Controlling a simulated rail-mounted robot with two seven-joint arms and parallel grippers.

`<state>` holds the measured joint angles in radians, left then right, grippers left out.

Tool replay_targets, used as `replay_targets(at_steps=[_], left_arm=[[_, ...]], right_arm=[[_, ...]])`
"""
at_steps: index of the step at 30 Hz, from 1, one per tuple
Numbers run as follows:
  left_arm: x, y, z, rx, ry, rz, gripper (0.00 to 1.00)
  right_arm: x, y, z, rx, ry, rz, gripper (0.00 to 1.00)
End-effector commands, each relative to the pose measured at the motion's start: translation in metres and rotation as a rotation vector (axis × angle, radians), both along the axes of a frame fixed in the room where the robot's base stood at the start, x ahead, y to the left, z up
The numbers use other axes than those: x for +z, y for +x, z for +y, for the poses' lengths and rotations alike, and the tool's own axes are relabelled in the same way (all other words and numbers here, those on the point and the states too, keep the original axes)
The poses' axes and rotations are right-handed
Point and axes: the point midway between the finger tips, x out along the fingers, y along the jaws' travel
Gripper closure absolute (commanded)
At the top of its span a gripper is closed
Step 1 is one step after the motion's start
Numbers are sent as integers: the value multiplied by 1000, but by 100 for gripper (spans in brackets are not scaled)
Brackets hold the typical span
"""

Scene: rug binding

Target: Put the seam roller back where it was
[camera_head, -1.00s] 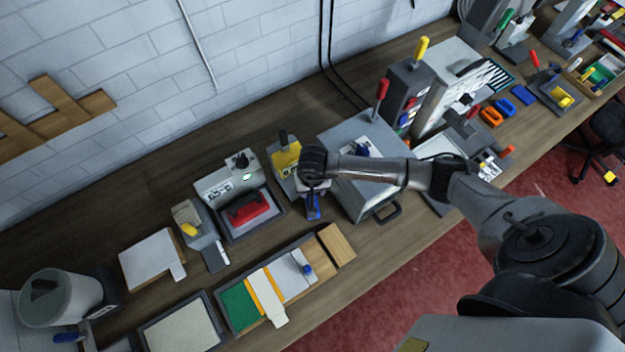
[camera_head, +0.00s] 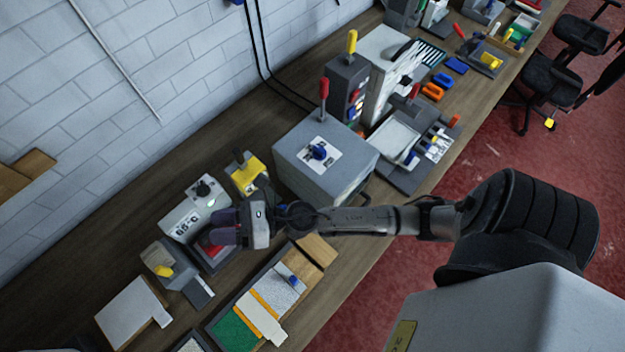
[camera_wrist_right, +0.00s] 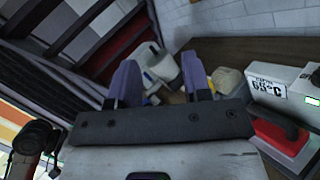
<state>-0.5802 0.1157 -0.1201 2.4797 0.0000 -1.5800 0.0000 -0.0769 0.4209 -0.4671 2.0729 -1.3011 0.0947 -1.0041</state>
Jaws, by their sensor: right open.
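I cannot tell for sure which tool is the seam roller. My right gripper (camera_head: 225,230) has purple fingers, open, above the red block (camera_head: 207,250) in front of the 65°C unit (camera_head: 195,210). In the right wrist view the fingers (camera_wrist_right: 160,82) stand apart with nothing held between them; the red block (camera_wrist_right: 283,135) and the unit (camera_wrist_right: 275,95) are to their right. A yellow piece with a dark handle (camera_head: 247,173) stands behind the gripper. The spot in front of it, where a blue item showed earlier, is hidden by my right arm. My left gripper is not in view.
A large grey box (camera_head: 300,160) with a blue knob on top stands beside my arm. A grey holder with a yellow part (camera_head: 163,270), a white board (camera_head: 130,312) and a strip tray (camera_head: 215,325) lie near the gripper. The bench's front edge borders the red floor.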

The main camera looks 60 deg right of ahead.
Motion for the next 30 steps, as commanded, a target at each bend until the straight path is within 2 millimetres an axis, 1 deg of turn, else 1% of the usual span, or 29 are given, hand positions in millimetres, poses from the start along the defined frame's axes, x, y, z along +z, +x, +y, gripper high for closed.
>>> replay_targets(at_steps=[1, 2, 3, 5, 6, 8, 9, 11, 12, 14, 15, 16, 18, 21, 24, 25, 27, 30], left_arm=[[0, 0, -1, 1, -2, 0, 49], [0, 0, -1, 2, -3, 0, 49], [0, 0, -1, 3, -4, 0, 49], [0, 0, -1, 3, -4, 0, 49], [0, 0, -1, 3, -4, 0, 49], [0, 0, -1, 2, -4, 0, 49], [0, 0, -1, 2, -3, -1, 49], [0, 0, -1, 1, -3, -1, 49], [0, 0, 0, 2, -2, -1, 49], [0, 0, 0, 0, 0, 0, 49], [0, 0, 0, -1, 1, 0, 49], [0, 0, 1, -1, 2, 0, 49], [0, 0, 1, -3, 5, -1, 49], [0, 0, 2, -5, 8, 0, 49], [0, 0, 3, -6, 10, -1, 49], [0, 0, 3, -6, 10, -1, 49], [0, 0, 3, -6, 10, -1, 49], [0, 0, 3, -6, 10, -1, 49]], right_arm=[[6, 1, -18, -99, 196, 114, 55], [7, 2, -30, -160, 315, 184, 55], [6, 2, -47, -240, 469, 277, 55], [-3, -2, -72, -359, 701, 420, 55], [-13, -7, -88, -440, 852, 514, 55], [-30, -19, -108, -564, 1070, 654, 55], [-44, -30, -119, -648, 1209, 746, 55], [-65, -50, -131, -774, 1403, 876, 55], [-78, -65, -136, -859, 1519, 956, 55], [-96, -89, -139, -983, 1672, 1069, 55], [-106, -105, -140, -1065, 1761, 1137, 55], [-112, -117, -139, -1123, 1819, 1183, 55], [-123, -143, -136, -1250, 1930, 1277, 55], [-132, -173, -130, -1402, 2034, 1376, 55], [-136, -194, -126, -1508, 2092, 1440, 55], [-136, -198, -125, -1530, 2103, 1453, 55], [-137, -205, -123, -1568, 2118, 1475, 55], [-137, -209, -121, -1592, 2127, 1486, 55]])
